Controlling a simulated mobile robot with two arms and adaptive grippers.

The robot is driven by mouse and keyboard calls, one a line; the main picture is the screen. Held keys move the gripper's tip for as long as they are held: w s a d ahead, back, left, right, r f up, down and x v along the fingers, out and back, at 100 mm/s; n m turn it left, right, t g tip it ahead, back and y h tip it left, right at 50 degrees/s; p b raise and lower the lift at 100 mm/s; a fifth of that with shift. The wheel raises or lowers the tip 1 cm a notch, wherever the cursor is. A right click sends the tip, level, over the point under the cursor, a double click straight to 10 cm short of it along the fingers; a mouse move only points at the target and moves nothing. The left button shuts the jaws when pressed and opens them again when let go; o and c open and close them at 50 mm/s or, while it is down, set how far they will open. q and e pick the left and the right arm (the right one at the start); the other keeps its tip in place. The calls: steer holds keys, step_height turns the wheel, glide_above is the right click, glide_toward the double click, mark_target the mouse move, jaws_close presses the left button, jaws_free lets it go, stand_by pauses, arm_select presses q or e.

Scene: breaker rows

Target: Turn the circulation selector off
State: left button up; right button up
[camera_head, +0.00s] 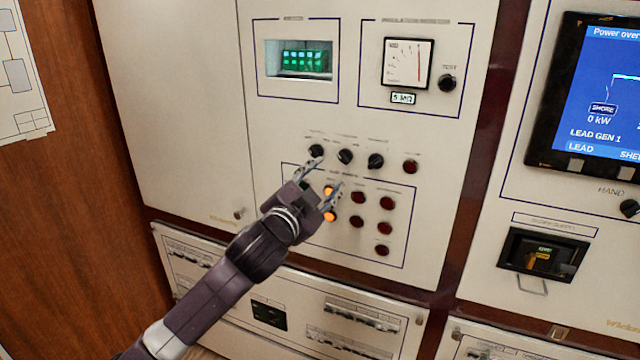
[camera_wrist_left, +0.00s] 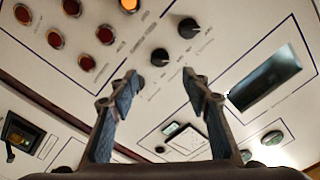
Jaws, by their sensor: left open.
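A row of three black rotary knobs sits on the cream panel: a left knob (camera_head: 316,151), a middle knob (camera_head: 345,156) and a right knob (camera_head: 375,161). Their labels are too small to read, so I cannot tell which is the circulation selector. My left gripper (camera_head: 328,175) is open and empty just below the row, one fingertip near the left knob. In the left wrist view two black knobs (camera_wrist_left: 188,28) (camera_wrist_left: 159,57) lie ahead of the spread fingers (camera_wrist_left: 160,78), apparently untouched; the third is not clearly visible there. My right gripper is not in view.
Below the knobs are red lamps (camera_head: 358,196) and two lit orange lamps (camera_head: 329,217). A dark red button (camera_head: 411,166) is right of the row. Above are a green display (camera_head: 305,58), a meter (camera_head: 407,63) and a test knob (camera_head: 447,83). A screen (camera_head: 600,90) is at right.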

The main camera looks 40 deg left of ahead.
arm_select(q)
steer(key=shift+v, duration=1.3)
